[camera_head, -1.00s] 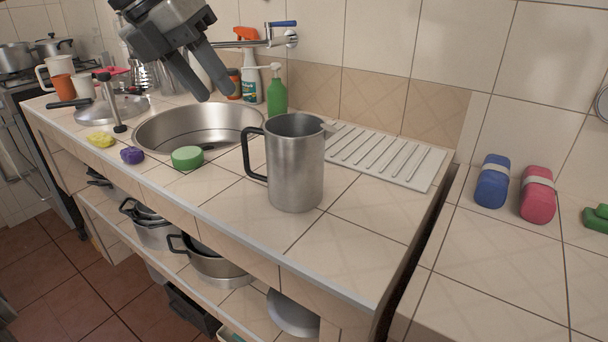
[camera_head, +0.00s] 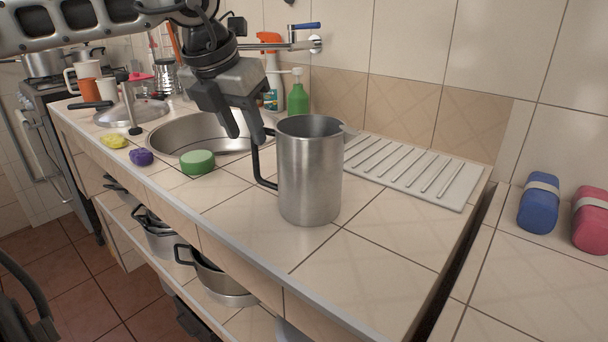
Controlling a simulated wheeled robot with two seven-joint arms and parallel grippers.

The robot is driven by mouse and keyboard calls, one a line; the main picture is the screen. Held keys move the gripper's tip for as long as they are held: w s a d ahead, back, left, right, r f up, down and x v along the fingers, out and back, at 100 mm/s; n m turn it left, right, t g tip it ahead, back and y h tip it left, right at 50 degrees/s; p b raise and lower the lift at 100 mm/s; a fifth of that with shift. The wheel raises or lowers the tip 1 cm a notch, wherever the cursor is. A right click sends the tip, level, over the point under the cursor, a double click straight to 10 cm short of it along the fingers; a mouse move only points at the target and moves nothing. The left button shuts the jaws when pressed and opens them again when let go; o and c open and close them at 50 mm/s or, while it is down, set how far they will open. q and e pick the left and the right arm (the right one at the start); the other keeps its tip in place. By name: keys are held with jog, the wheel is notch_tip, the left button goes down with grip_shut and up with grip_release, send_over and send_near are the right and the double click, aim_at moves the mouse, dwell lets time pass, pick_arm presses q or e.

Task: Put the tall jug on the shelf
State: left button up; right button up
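The tall jug (camera_head: 311,178) is a metal cylinder with a black handle on its left side. It stands upright on the tiled counter (camera_head: 376,252). My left gripper (camera_head: 246,138) points down above the jug's handle, just left of the rim, with its two fingers apart. It covers the top of the handle; I cannot tell whether a finger touches it. The shelf (camera_head: 136,232) under the counter holds several pots. My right gripper is not in view; a dark shape at the lower left edge is unclear.
A sink (camera_head: 180,133) lies behind and left of the jug, with a green sponge (camera_head: 197,162) at its front edge. A drying rack (camera_head: 415,172) is right of the jug. A green bottle (camera_head: 298,95) and spray bottle (camera_head: 270,75) stand behind. The counter's front right is clear.

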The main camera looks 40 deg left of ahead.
aim_at(252, 147)
pick_arm(q)
jog(key=x, duration=0.5)
jog(key=shift+s+r, duration=0.1)
grip_shut()
